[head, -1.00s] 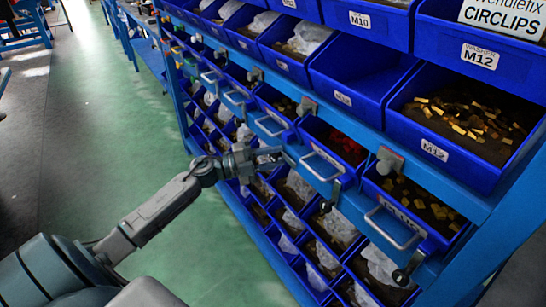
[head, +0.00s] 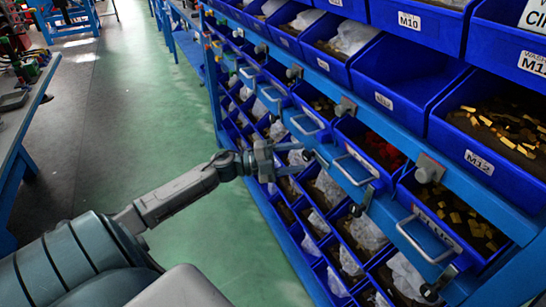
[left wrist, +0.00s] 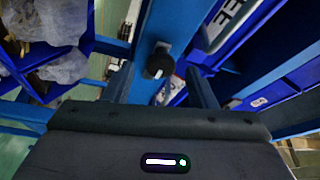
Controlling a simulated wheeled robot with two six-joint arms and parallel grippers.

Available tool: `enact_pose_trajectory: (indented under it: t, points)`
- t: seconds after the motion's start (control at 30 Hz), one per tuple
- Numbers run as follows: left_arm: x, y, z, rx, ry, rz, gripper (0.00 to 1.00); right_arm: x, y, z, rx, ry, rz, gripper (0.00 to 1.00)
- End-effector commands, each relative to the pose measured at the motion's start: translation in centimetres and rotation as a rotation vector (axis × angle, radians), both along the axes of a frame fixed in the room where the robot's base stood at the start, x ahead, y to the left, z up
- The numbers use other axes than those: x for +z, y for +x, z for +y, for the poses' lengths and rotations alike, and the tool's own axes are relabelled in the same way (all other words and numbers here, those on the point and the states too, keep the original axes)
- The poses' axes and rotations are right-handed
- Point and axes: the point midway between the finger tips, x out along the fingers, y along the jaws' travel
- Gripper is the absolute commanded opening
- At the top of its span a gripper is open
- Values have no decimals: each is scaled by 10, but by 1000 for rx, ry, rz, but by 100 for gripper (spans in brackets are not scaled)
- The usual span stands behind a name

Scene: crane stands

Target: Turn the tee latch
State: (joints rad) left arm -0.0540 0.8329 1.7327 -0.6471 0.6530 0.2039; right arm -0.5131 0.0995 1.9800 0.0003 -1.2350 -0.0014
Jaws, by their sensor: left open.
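In the left wrist view a dark rounded latch knob (left wrist: 158,66), with a small grey piece behind it, sits on a blue beam between and beyond my two fingers. In the head view a small grey latch part (head: 320,159) shows just past my left gripper (head: 298,157) on the blue rack. My left gripper is open, with its fingers pointing at the rack; it also shows in the left wrist view (left wrist: 161,88). The jaws appear empty, and contact with the knob cannot be told. Similar dark latches (head: 366,199) hang farther right. My right gripper is out of view.
Blue bins (head: 400,95) with labels and small parts fill the rack above and below. Pull handles (head: 353,170) and grey blocks (head: 430,168) stick out along its rails.

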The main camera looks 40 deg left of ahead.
Motion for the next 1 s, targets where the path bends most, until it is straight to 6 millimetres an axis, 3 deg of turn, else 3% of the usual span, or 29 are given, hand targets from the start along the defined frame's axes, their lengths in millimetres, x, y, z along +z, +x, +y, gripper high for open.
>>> enact_pose_trajectory:
  t: [0.17,0.37,0.5,1.0]
  points:
    - [-4,-19,19,-1,4,6,52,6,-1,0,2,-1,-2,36]
    - [-6,-38,36,0,2,5,52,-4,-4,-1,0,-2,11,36]
    - [-7,-48,46,-2,1,6,52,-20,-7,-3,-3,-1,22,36]
    - [-8,-55,53,0,-1,1,52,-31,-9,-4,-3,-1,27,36]
